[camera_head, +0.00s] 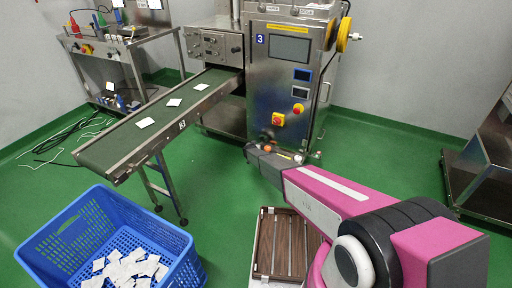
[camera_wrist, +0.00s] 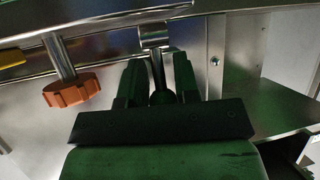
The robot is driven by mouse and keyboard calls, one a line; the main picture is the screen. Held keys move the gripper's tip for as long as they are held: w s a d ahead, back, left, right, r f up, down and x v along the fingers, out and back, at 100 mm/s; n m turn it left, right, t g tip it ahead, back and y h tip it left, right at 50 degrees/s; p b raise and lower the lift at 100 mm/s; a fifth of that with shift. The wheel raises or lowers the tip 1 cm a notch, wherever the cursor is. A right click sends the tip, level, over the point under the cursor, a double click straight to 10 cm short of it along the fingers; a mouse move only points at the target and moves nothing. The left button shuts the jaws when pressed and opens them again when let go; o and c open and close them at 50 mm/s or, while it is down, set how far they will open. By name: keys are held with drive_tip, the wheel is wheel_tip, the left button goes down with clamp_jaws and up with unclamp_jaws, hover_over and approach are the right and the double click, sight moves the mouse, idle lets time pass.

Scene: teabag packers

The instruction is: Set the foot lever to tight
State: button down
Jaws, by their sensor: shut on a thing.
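The foot lever (camera_wrist: 157,66) shows in the wrist view as a thin metal rod with a dark end, hanging from a bracket low on the steel machine. My gripper (camera_wrist: 160,80) has its two dark fingers on either side of the lever and is shut on it. The fingers hide part of the lever's end. In the head view my gripper (camera_head: 262,152) is at the machine's lower front, and the lever itself cannot be made out there. I see no marking that tells which setting the lever is at.
An orange knob (camera_wrist: 72,91) on a rod is left of my fingers in the wrist view. The packing machine (camera_head: 290,85) adjoins a green conveyor (camera_head: 150,115) with teabags. A blue crate (camera_head: 175,240) and a brown slatted tray (camera_head: 262,245) stand nearer. Green floor around is open.

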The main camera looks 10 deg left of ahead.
drive_tip(key=shift+s+a+f+n+t+h, duration=0.1)
drive_tip(key=shift+s+f+n+t+h, duration=0.15)
drive_tip(key=shift+t, duration=0.65)
drive_tip(key=shift+s+a+t+h, duration=0.15)
drive_tip(key=shift+s+t, duration=0.15)
drive_tip(key=shift+t, duration=0.6)
drive_tip(key=shift+s+a+f+n+t+h, duration=0.1)
drive_tip(key=shift+s+f+n+t+h, duration=0.15)
drive_tip(key=shift+t, duration=0.65)
drive_tip(key=shift+s+r, duration=0.1)
drive_tip(key=shift+r, duration=0.05)
drive_tip(key=c, duration=0.9)
unclamp_jaws()
drive_tip(key=shift+o, duration=0.2)
drive_tip(key=s+a, duration=0.2)
drive_tip(key=s, duration=0.8)
drive_tip(key=shift+s+f, duration=0.25)
drive_tip(key=shift+s, duration=0.05)
